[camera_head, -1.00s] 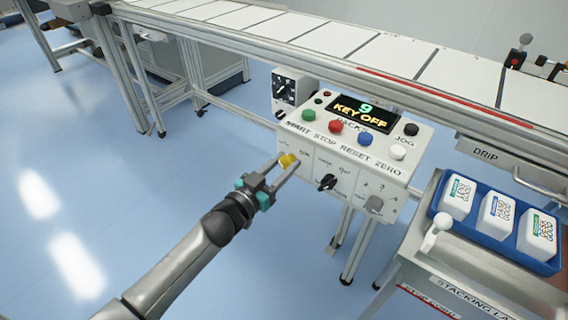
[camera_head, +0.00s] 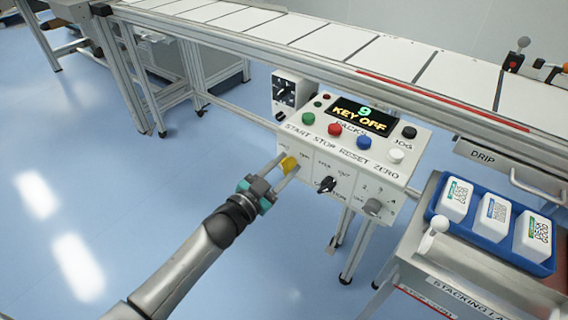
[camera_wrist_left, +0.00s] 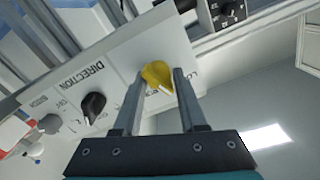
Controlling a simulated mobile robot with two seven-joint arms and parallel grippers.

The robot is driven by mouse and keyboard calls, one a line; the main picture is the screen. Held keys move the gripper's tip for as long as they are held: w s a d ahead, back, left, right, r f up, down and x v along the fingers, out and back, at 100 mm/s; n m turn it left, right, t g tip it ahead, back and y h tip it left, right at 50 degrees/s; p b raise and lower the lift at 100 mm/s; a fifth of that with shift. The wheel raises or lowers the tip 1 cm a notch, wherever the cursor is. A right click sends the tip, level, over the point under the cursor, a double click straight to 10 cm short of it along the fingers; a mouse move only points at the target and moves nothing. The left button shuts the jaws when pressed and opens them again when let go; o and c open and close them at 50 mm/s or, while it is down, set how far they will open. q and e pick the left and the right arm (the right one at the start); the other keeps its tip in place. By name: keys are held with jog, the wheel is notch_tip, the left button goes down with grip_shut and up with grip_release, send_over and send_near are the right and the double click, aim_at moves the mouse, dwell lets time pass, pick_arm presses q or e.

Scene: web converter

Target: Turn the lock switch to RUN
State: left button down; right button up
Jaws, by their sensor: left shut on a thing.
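The yellow lock switch (camera_head: 288,164) is on the left of the front face of the white control box (camera_head: 345,192). My left gripper (camera_head: 287,168) reaches it from the lower left, with a finger on each side, shut on it. In the left wrist view the yellow knob (camera_wrist_left: 158,75) sits between the two finger tips, with a white pointer mark on it. The display (camera_head: 362,115) reads "9" and "KEY OFF". My right gripper is not seen.
A black switch (camera_head: 326,184) and a grey knob (camera_head: 373,206) are on the same face. Coloured buttons, including a red one (camera_head: 335,130), line the sloped top. A conveyor runs behind. A blue tray (camera_head: 482,243) with white packs stands at the right. Floor on the left is clear.

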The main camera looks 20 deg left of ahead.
pick_arm(q)
jog(key=m, duration=0.3)
jog(key=shift+s+d+m+p, duration=0.1)
jog(key=shift+d+m+p, duration=0.05)
jog(key=shift+m+p, duration=0.2)
jog(key=m, duration=0.4)
jog(key=shift+f+m, duration=0.15)
jog(key=shift+m, duration=1)
jog(key=shift+d+m, duration=0.1)
jog(key=shift+m, duration=0.7)
jog(key=shift+f+m+b, duration=0.1)
jog(key=shift+m+b, duration=0.25)
jog(key=shift+m, duration=0.85)
jog(key=shift+c, duration=2.4)
grip_release()
